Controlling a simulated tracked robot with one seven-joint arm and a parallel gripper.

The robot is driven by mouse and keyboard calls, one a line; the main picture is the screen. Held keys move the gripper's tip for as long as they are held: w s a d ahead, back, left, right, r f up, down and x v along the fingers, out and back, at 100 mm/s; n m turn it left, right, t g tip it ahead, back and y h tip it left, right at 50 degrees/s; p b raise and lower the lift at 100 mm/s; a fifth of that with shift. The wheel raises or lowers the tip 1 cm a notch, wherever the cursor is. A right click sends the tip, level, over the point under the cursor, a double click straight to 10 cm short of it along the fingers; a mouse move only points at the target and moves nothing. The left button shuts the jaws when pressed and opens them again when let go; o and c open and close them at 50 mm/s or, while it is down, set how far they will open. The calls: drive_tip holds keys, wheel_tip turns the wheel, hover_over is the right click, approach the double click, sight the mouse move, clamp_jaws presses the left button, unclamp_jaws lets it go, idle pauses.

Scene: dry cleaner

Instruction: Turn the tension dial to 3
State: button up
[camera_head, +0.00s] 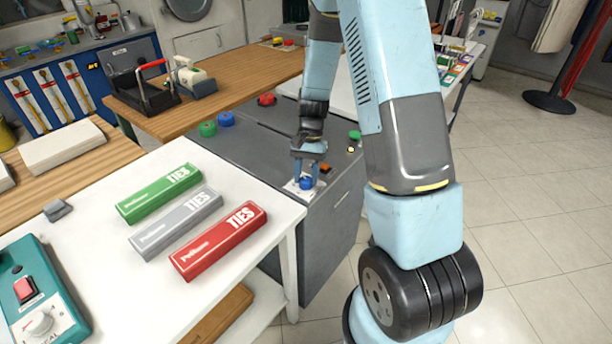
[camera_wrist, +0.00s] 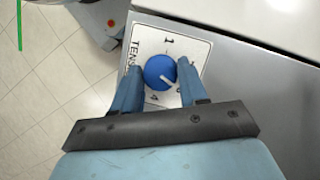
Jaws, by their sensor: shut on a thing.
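The tension dial is a round blue knob (camera_head: 306,183) on a white plate at the near corner of the dark grey cabinet top. In the wrist view the dial (camera_wrist: 158,70) has a white pointer mark aimed to the lower right. The white plate (camera_wrist: 145,40) shows a "1" above the knob, a "4" below it and part of the word "TENSION" on the left; the right-hand part is partly covered by a finger. My gripper (camera_head: 307,172) points down over the dial. Its two blue fingers (camera_wrist: 160,76) are shut on the knob, one on each side.
A white table (camera_head: 110,270) with green, grey and red TIES boxes (camera_head: 220,240) stands left of the cabinet. Other green, blue and red knobs (camera_head: 266,99) and an orange switch (camera_head: 325,168) sit on the cabinet top (camera_head: 265,150). Tiled floor is open on the right.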

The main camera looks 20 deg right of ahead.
drive_tip(key=shift+w+d+m+t+y, duration=0.1)
drive_tip(key=shift+m+t+y, duration=0.2)
drive_tip(key=shift+m, duration=0.5)
drive_tip(key=o, duration=1)
drive_tip(key=shift+r, duration=0.1)
drive_tip(key=v, duration=1.3)
drive_tip(key=shift+d+r, duration=0.15)
drive_tip(key=shift+r, duration=0.05)
drive_tip(key=shift+r, duration=0.1)
